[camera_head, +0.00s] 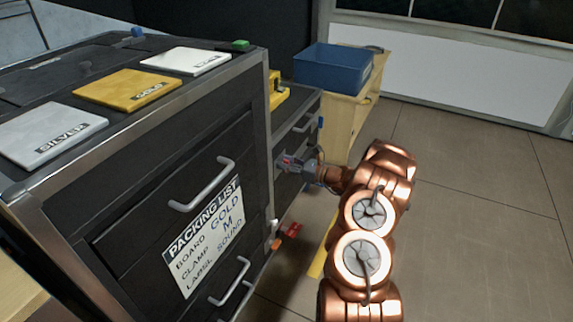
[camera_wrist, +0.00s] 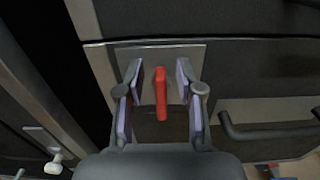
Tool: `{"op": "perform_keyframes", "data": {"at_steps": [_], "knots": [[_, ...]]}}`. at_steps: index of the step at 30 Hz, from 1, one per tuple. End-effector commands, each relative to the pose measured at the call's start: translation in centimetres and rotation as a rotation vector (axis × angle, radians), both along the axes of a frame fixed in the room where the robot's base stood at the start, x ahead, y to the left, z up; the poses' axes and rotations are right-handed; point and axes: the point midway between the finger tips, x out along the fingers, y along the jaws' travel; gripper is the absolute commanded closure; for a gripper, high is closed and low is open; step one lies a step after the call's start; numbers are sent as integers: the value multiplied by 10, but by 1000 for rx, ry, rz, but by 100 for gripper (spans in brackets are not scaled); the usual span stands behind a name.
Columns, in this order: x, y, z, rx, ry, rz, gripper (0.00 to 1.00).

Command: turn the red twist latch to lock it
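The red twist latch (camera_wrist: 161,95) is a narrow bar that stands nearly upright in the wrist view, on a grey metal plate (camera_wrist: 195,52) on a dark front. My gripper (camera_wrist: 160,84) is open around it, with one finger on each side and a visible gap to the bar on both sides. In the head view my gripper (camera_head: 292,162) is up against the front of the farther dark cabinet (camera_head: 291,128). It largely hides the latch there.
A dark handle (camera_wrist: 262,130) lies right of my gripper. The near drawer cabinet has bar handles (camera_head: 203,186) and a packing list (camera_head: 205,238). A blue bin (camera_head: 333,70) stands on a wooden cabinet behind. Open floor (camera_head: 470,200) lies to the right.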

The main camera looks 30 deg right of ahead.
Motion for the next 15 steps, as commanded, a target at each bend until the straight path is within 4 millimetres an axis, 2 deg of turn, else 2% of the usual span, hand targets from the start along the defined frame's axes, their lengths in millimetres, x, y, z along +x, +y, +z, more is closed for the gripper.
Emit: {"op": "perform_keyframes", "data": {"at_steps": [4, 15], "knots": [[0, -1, 0, 0, 0, -1, 64], [-1, -1, 0, -1, 1, -1, 100]]}}
